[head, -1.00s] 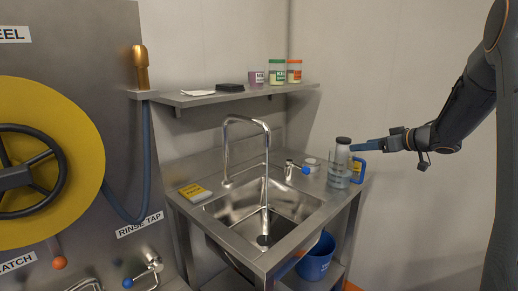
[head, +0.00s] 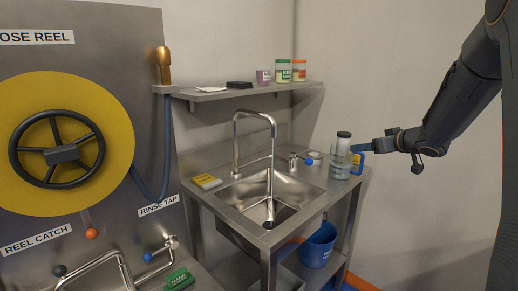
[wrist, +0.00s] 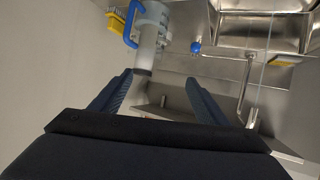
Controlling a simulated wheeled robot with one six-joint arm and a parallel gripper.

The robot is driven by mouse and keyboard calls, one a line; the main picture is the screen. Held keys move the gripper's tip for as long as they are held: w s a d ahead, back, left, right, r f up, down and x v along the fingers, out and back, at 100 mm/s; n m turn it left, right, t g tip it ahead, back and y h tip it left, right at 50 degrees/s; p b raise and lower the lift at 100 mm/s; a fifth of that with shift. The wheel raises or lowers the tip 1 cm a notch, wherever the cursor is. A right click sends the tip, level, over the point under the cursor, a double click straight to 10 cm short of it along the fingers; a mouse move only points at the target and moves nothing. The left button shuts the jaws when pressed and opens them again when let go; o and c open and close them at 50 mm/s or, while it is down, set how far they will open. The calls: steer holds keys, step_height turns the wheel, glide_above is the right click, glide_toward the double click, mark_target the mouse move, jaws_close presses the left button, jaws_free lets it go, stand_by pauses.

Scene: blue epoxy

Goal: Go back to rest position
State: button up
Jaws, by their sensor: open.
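My gripper (head: 368,147) is open and empty. In the head view it reaches in from the right, close to the clear jug (head: 340,160) with a dark lid and blue handle. The jug stands upright on the right rear of the sink counter. In the wrist view the spread fingers (wrist: 158,80) have nothing between them. The jug (wrist: 150,40) shows beyond the fingertips there, its blue handle to the left.
The steel sink (head: 285,205) has a tall tap (head: 236,140) with what looks like a thin stream. A shelf (head: 240,93) with small tubs runs along the wall. A yellow hose reel (head: 110,100) stands left. A blue bucket (head: 318,248) sits below. Bare wall lies right.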

steer(key=s+a+f+m+g+h, duration=0.1)
steer(key=s+a+f+g, duration=0.3)
steer(key=s, duration=1)
steer(key=s+a+f+m+g+h, duration=0.1)
steer(key=s+a+f+g, duration=0.3)
steer(key=s, duration=0.9)
steer(key=s+a+f+m+g+h, duration=0.1)
steer(key=s+a+f+g, duration=0.3)
steer(key=s+a+f, duration=0.4)
steer(key=s+a, duration=0.2)
steer(key=s, duration=0.4)
steer(key=shift+s+a+f+m, duration=0.3)
steer(key=shift+m, duration=0.1)
steer(key=shift+w, duration=0.1)
